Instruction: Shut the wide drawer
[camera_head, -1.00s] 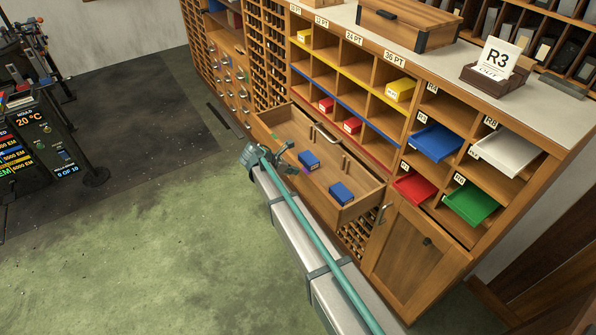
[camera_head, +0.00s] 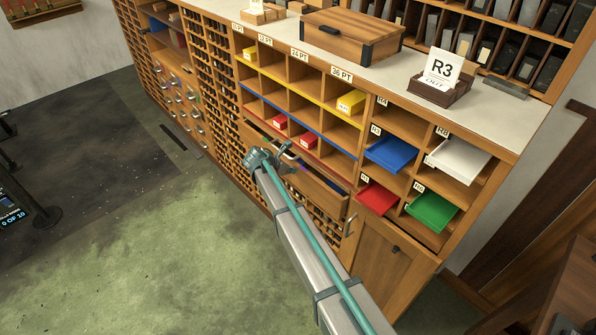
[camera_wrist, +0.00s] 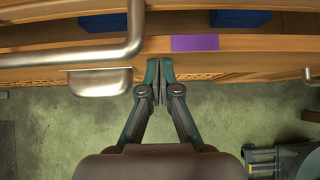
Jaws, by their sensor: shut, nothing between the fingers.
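The wide drawer (camera_head: 321,190) is a wooden drawer low in the cabinet, below the red-edged cubbies. It sticks out only a little, and a narrow strip of its inside shows. In the wrist view its front (camera_wrist: 235,61) runs across the top, with a purple patch (camera_wrist: 195,43) on the rim and a silver bar handle (camera_wrist: 100,55) at left. Two blue boxes (camera_wrist: 240,18) show inside behind the rim. My gripper (camera_head: 287,150) is at the drawer front; in the wrist view its fingertips (camera_wrist: 160,68) are together, empty, right of the handle. Whether they touch the wood is unclear.
Cubbies above hold yellow and red boxes (camera_head: 351,102). Blue, white, red and green trays (camera_head: 432,210) stick out at right. A cupboard door (camera_head: 382,268) stands below them. The counter bears a wooden chest (camera_head: 350,36) and an R3 card holder (camera_head: 438,88). The green floor in front is clear.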

